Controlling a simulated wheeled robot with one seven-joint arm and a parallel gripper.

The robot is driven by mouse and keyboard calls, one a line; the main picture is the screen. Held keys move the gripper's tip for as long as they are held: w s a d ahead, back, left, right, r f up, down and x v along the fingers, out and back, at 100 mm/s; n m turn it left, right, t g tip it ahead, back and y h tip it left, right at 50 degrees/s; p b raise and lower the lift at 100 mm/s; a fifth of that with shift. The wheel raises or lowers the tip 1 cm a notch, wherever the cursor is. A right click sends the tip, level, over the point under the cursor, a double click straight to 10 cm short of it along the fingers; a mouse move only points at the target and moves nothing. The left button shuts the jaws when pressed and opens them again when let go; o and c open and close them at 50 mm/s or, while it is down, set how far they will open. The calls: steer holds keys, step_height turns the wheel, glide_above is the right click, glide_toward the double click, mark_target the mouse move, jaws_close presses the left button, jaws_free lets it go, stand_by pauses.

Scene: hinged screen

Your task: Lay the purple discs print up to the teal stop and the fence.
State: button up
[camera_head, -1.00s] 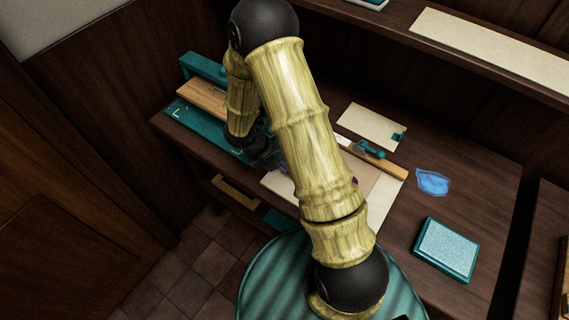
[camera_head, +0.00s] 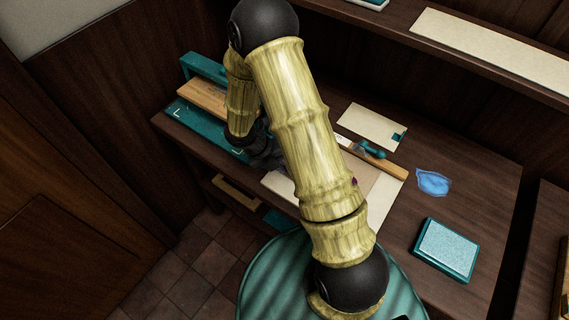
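A small purple patch (camera_head: 355,181) shows at the right edge of my arm, over a pale sheet on the bench. The rest of that print is hidden behind the arm. A wooden bar (camera_head: 392,169) runs along the back of the pale sheet (camera_head: 383,192) and may be the fence. A teal-handled tool (camera_head: 371,150) lies at the bar. A small teal block (camera_head: 398,137) sits at the corner of a cream card; I cannot tell whether it is the stop. My gripper (camera_head: 268,160) is dark and low over the bench's left part, mostly hidden by my arm; its fingers are unclear.
A teal frame with a wooden bar (camera_head: 207,99) stands at the bench's left end. A cream card (camera_head: 368,127) lies at the back. A blue translucent patch (camera_head: 432,182) and a teal-edged pad (camera_head: 446,249) lie at right. A shelf (camera_head: 480,62) runs above.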

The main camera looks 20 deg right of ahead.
step_height(320, 180, up, 7)
steer(key=p, duration=0.7)
stand_by(0.6)
steer(key=s+r+m+t+y, duration=0.1)
steer(key=s+r+m+y, duration=0.1)
steer(key=r+m, duration=0.4)
steer(key=s+a+r+m+t+y, duration=0.1)
steer(key=r+m, duration=0.4)
steer(key=m, duration=1.1)
steer(key=s+r+m+t+y, duration=0.1)
steer(key=s+r+m+y, duration=0.2)
steer(key=m, duration=0.9)
step_height(320, 180, up, 4)
steer(key=shift+s+a+f+t+b, duration=0.2)
steer(key=shift+s+t+b, duration=0.1)
steer(key=shift+s, duration=0.8)
